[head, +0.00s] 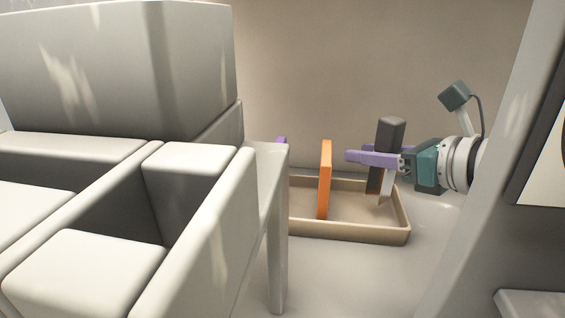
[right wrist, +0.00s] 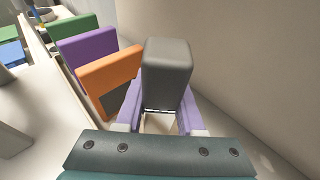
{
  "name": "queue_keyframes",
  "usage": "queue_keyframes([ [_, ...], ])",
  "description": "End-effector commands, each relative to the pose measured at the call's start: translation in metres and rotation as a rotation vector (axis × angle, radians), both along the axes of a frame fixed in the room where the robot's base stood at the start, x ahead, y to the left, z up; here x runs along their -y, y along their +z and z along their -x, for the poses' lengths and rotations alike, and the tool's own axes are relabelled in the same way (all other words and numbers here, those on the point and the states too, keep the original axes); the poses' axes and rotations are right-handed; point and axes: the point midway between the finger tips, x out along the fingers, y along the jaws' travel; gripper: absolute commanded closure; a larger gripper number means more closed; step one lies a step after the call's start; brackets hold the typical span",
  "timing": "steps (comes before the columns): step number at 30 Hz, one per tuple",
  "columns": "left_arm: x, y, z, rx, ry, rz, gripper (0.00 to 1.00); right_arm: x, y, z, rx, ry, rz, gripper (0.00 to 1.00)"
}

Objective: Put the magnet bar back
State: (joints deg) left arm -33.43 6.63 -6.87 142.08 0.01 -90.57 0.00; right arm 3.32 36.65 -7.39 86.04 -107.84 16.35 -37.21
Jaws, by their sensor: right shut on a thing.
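The magnet bar appears to be the dark grey block (head: 391,132), upright at the right end of the beige tray (head: 365,235) in the head view. My right gripper (head: 368,158) comes in from the right with its purple fingers shut on it. In the right wrist view the grey block (right wrist: 166,72) stands between the two fingers. In the head view the fingers hide part of the block, and I cannot tell whether its lower end touches the tray. My left gripper is not in view.
An orange panel (head: 324,180) stands in the tray left of the block. Purple (right wrist: 88,52) and green (right wrist: 72,29) panels stand beyond it in the right wrist view. Large pale block-like structures (head: 110,70) fill the left of the head view. A wall is close behind the tray.

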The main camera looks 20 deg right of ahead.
Motion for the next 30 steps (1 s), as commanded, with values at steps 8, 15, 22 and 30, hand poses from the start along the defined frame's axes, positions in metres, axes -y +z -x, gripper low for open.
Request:
queue_keyframes([
  [8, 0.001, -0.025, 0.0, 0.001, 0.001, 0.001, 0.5, 0.0, -0.029, 0.0, 0.001, 0.0, 0.0, 1.0],
  [15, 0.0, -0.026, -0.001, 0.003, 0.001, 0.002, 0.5, 0.0, -0.031, 0.0, 0.001, 0.0, 0.0, 1.0],
  [22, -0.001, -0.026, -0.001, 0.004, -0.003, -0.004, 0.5, 0.0, -0.032, 0.0, -0.001, 0.0, 0.0, 0.44],
  [30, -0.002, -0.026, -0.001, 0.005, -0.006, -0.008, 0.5, 0.0, -0.033, 0.0, -0.001, 0.0, -0.001, 0.33],
])
